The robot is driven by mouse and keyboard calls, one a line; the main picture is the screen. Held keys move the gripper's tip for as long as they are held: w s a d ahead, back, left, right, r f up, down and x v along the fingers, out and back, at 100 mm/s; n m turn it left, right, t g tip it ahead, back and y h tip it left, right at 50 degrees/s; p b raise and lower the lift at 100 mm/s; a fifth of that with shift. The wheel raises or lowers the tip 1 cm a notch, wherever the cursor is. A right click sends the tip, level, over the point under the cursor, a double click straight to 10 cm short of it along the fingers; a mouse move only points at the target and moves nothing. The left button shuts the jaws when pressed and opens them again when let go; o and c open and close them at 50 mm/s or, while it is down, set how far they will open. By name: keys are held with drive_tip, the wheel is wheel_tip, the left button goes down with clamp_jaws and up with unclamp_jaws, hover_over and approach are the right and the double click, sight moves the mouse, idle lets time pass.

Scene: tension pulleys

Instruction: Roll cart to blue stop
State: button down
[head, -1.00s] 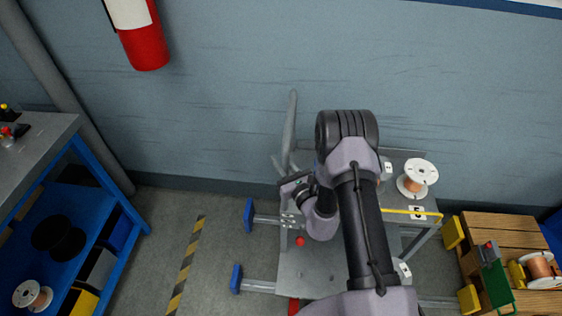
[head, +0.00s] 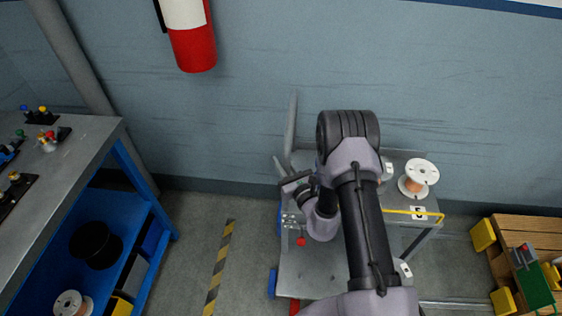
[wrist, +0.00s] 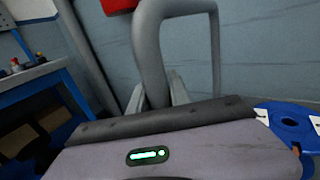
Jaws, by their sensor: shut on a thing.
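The cart (head: 310,275) is a grey metal trolley below and around my arm in the head view. Its bent grey handle (head: 291,130) rises at its left end and also fills the upper middle of the wrist view (wrist: 150,60). My gripper (wrist: 157,95) is shut on the handle, with a finger on each side of the pipe. In the head view, my wrist hides much of the grip. The blue stop (head: 273,283) shows as blue blocks on the floor, close at the cart's left edge. I cannot tell whether they touch.
A copper spool (head: 418,178) and a yellow bar (head: 405,211) are on the cart's right part. A blue workbench (head: 140,180) stands left, beyond a yellow-black floor stripe (head: 219,268). A wooden pallet (head: 530,235) lies right. The wall (head: 250,110) is behind.

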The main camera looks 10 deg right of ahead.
drive_tip(key=shift+a, duration=0.2)
drive_tip(key=c, duration=1.5)
unclamp_jaws()
drive_tip(key=o, duration=0.3)
drive_tip(key=shift+a, duration=0.2)
drive_tip(key=shift+d, duration=0.1)
drive_tip(key=p+v, duration=0.2)
drive_tip(key=v, duration=1.5)
drive_tip(key=shift+d, duration=0.3)
drive_tip(key=shift+s, duration=0.1)
